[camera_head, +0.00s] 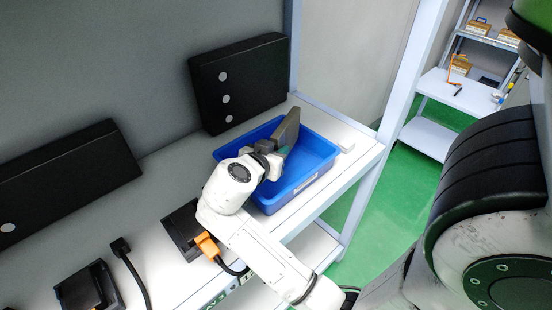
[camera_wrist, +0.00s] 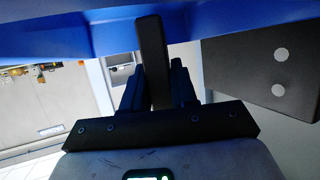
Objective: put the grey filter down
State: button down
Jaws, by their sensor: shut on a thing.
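The grey filter (camera_head: 288,127) is a flat dark-grey slab, held on edge at the blue tray (camera_head: 313,178) in the head view. In the wrist view the filter (camera_wrist: 152,55) stands between the two dark fingers of my gripper (camera_wrist: 158,90). My gripper (camera_head: 274,161) is shut on the filter, over the tray. The filter's lower part is hidden by my gripper and wrist, so I cannot tell whether it touches the tray floor. The blue tray's wall (camera_wrist: 75,35) spans the top of the wrist view.
The tray stands on a pale shelf (camera_head: 150,202). A black box (camera_head: 262,78) with pale dots stands behind it, and another black box (camera_head: 70,172) lies at left. A black holder (camera_head: 182,232) with an orange plug (camera_head: 207,244) is left of my arm.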

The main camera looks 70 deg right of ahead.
jog(key=shift+d+f, duration=0.3)
jog(key=shift+f, duration=0.1)
notch_tip(320, 180, down, 2)
jog(key=shift+w+d+f+p, duration=0.1)
jog(key=shift+p, duration=0.4)
jog(key=shift+f, duration=0.55)
jog(key=shift+f, duration=0.2)
jog(key=c, duration=0.9)
grip_release()
jog(key=shift+r, duration=0.15)
